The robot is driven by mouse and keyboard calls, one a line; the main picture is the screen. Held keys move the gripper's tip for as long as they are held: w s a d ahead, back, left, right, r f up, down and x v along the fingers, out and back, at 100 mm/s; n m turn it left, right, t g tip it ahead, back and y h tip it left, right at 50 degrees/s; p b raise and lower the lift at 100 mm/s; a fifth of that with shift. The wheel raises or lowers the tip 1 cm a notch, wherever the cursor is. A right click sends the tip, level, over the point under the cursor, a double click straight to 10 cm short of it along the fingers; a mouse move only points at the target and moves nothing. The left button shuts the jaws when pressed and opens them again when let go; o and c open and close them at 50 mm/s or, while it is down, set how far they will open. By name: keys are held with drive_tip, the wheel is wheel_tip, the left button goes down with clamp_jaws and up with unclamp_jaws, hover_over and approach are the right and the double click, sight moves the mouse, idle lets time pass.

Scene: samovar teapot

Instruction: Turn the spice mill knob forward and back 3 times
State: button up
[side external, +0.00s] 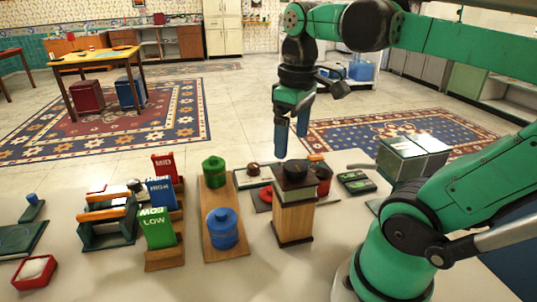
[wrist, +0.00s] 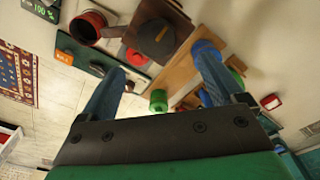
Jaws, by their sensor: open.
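The spice mill (side external: 293,222) is a wooden block with pale and dark panels, standing upright on the white table. A round black knob (side external: 295,170) sits on its dark top. In the wrist view the mill's knob (wrist: 158,38) shows near the top edge, with the mill's dark brown top (wrist: 182,22) around it. My gripper (side external: 291,144) points down above the mill, apart from the knob. Its two blue fingers are spread and nothing is between them.
A wooden board (side external: 215,188) left of the mill bears a blue canister (side external: 222,230) and a green one (side external: 214,172). Label blocks such as LOW (side external: 157,228) stand further left. A red pot (side external: 324,182) is close behind the mill; a grey box (side external: 412,157) is right.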

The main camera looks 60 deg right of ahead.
sight(296, 165)
drive_tip(key=shift+s+d+r+g, duration=0.2)
drive_tip(key=shift+s+g, duration=0.1)
drive_tip(key=shift+s, duration=0.05)
drive_tip(key=shift+f, duration=2.65)
drive_tip(key=c, duration=1.3)
